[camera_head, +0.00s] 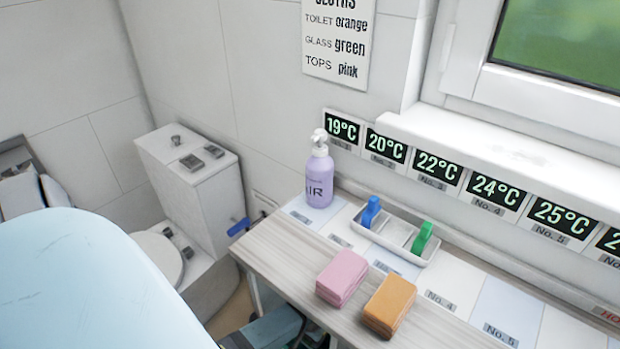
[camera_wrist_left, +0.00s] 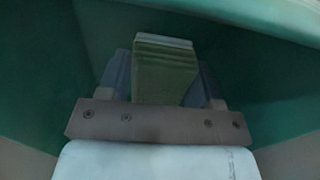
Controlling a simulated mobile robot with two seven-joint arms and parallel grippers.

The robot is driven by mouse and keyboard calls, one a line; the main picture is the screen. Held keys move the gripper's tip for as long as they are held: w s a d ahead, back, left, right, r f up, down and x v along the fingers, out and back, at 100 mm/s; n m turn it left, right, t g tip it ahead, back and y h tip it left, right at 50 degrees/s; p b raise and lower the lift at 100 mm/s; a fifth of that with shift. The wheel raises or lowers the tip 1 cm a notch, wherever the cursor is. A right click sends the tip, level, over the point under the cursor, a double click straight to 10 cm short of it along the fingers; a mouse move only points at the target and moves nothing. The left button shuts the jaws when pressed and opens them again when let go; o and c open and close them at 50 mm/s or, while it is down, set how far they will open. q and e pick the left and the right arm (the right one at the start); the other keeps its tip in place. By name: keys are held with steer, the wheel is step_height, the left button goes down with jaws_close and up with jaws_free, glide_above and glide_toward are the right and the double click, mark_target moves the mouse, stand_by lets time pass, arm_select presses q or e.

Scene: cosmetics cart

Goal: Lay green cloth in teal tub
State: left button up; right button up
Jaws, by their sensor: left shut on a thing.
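The green cloth (camera_wrist_left: 165,75) is a folded block between the fingers of my left gripper (camera_wrist_left: 165,85) in the left wrist view. The gripper is shut on it. The teal walls of the tub (camera_wrist_left: 50,60) surround the cloth and fingers, with the pale rim crossing the top right. The view is dark, so I cannot tell whether the cloth touches the tub's floor. In the head view my pale blue arm covers the lower left, and the green cloth is not seen there. My right gripper is not in view.
A pink cloth (camera_head: 342,277) and an orange cloth (camera_head: 389,305) lie on the wooden shelf (camera_head: 275,245). Behind them stand a lilac pump bottle (camera_head: 319,180) and a white tray (camera_head: 395,234) with blue and green clips. A toilet (camera_head: 160,252) is at the left.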

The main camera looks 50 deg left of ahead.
arm_select(q)
steer(key=shift+f, duration=0.3)
steer(key=o, duration=0.8)
steer(key=shift+o, duration=0.2)
step_height(320, 180, up, 13)
steer(key=p, duration=0.3)
steer(key=shift+p, duration=0.4)
steer(key=shift+r, duration=0.1)
